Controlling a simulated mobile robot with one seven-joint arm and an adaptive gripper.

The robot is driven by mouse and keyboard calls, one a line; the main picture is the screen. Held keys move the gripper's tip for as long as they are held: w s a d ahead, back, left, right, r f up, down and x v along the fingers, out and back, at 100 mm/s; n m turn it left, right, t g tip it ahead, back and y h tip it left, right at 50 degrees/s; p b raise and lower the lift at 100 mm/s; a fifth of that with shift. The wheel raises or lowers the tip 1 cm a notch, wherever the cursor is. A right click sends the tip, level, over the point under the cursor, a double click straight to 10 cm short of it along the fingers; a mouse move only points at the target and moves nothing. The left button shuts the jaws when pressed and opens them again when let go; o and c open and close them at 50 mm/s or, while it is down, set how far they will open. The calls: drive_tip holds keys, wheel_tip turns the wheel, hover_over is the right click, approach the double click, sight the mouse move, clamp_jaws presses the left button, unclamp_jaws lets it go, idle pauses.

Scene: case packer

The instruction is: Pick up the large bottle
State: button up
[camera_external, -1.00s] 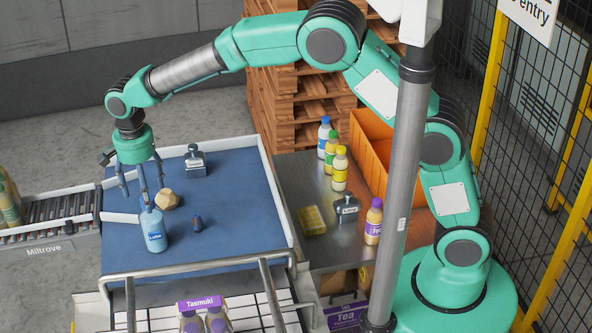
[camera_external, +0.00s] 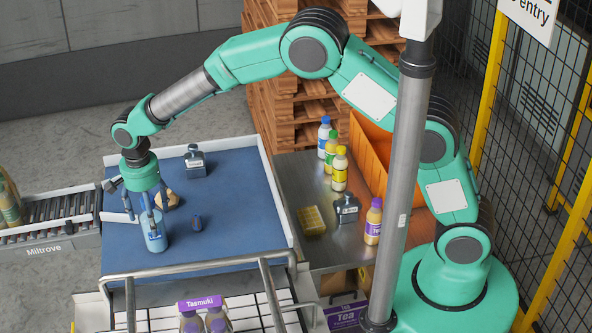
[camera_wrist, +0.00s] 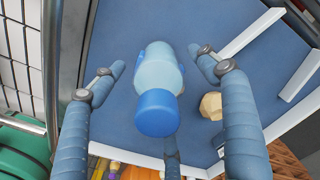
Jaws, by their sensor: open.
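The large bottle is a light blue bottle (camera_external: 155,240) with a darker blue cap, upright on the blue work surface (camera_external: 240,222) in the external view. In the wrist view the bottle (camera_wrist: 158,85) is seen from above, with its cap toward the camera. My gripper (camera_external: 149,222) is open over the bottle, with its fingers around the bottle's upper part. In the wrist view the gripper (camera_wrist: 158,70) has one finger on each side of the bottle and a third below. Gaps show between the side fingers and the bottle.
A tan lump (camera_external: 170,200) lies close behind the bottle and a small dark blue item (camera_external: 196,222) lies to its right. A grey weight (camera_external: 195,163) stands further back. White guide strips and rims edge the surface. Several bottles (camera_external: 340,170) stand on the side table.

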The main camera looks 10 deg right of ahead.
drive_tip(key=shift+f, duration=0.2)
drive_tip(key=shift+d+f+p, duration=0.1)
drive_tip(key=shift+f+p, duration=0.5)
drive_tip(key=shift+f, duration=1.85)
drive_tip(key=c, duration=1.7)
